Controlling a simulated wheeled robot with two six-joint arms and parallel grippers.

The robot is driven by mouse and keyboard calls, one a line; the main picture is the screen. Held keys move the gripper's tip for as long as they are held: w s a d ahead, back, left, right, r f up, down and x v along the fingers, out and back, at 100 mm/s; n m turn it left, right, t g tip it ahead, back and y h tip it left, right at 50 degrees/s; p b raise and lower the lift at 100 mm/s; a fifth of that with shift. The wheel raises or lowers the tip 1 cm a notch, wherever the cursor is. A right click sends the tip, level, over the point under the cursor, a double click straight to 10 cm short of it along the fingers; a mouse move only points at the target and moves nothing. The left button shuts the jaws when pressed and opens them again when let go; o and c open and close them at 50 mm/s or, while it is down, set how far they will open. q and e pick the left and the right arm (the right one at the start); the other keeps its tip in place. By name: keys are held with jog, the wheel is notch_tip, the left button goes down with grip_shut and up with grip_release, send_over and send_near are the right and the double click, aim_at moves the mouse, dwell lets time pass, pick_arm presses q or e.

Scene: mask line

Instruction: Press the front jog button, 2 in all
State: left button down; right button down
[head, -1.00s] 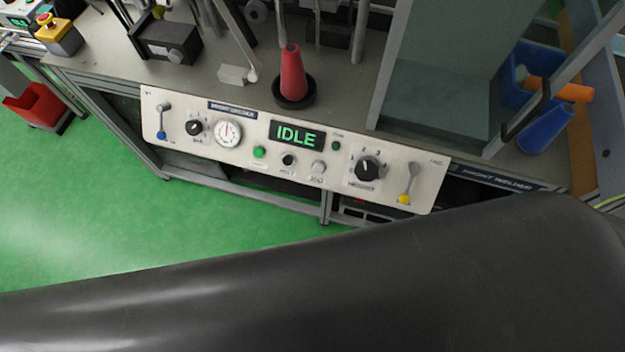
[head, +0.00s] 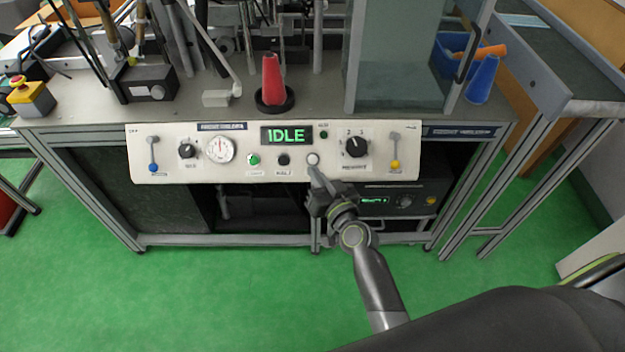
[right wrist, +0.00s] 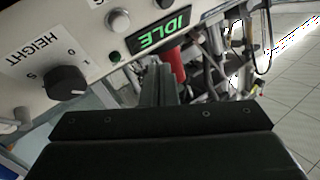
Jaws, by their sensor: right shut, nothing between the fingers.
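The front panel (head: 220,172) carries a row of three buttons under a display (head: 286,136) that reads IDLE in green. The buttons are green (head: 253,160), black (head: 283,159) and pale grey (head: 313,159); the small labels are hard to read, so I cannot tell by label which is jog. My right gripper (head: 316,174) is shut and empty, its tips just below the pale grey button; contact is unclear. In the right wrist view the shut fingers (right wrist: 160,78) point toward the panel, near the grey button (right wrist: 117,20). My left gripper is not in view.
The panel also has a dial gauge (head: 220,149), a black knob (head: 356,146), a blue-tipped lever (head: 153,155) and a yellow-tipped lever (head: 394,152). A red cone (head: 272,78) stands on the bench above. Green floor (head: 230,290) lies open in front.

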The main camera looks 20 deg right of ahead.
aim_at(313, 159)
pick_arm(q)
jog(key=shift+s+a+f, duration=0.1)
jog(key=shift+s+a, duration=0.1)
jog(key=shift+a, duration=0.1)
pick_arm(e)
jog(key=shift+s+a+r+t, duration=0.1)
jog(key=shift+r+t, duration=0.05)
jog(key=shift+r, duration=0.35)
jog(key=shift+s+r+t, duration=0.1)
jog(key=shift+r+t, duration=0.05)
jog(key=shift+r, duration=0.35)
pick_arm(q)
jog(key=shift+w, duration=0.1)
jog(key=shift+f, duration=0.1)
pick_arm(e)
jog(key=shift+w+f, duration=0.1)
jog(key=shift+f, duration=0.05)
